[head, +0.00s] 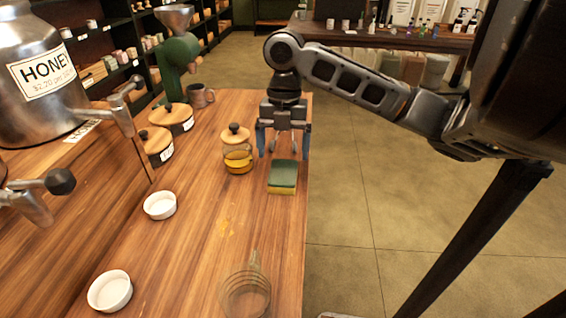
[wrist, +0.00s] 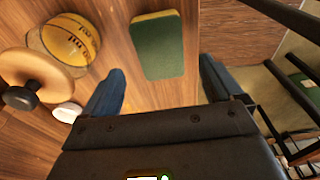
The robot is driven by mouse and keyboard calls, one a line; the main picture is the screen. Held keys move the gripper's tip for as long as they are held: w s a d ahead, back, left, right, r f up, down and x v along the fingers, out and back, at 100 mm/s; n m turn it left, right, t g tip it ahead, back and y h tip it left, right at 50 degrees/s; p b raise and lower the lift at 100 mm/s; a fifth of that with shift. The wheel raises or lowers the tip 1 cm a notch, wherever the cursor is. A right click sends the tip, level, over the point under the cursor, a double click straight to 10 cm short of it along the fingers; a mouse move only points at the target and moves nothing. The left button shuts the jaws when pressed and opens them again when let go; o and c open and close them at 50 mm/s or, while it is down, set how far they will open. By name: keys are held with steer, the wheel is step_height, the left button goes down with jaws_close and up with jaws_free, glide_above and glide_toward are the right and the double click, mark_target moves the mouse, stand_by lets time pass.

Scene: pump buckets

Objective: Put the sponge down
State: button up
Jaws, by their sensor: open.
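The sponge (head: 283,175) has a dark green top and a yellow lower layer. It lies flat on the wooden counter near its right edge. In the wrist view the sponge (wrist: 158,46) lies beyond the fingertips, green side showing, with wood around it. My gripper (head: 283,150) is just behind the sponge in the head view. Its two blue fingers are spread apart, and they also show wide open in the wrist view (wrist: 160,78). Nothing is between them.
A glass jar (head: 238,160) of amber liquid with a wooden lid stands left of the sponge. A honey dispenser (head: 40,85) is at left. The counter's right edge is close.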

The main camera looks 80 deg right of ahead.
mark_target(283, 167)
step_height(283, 167, up, 6)
steer(key=shift+d+r, duration=0.15)
steer(key=shift+d, duration=0.25)
stand_by(0.4)
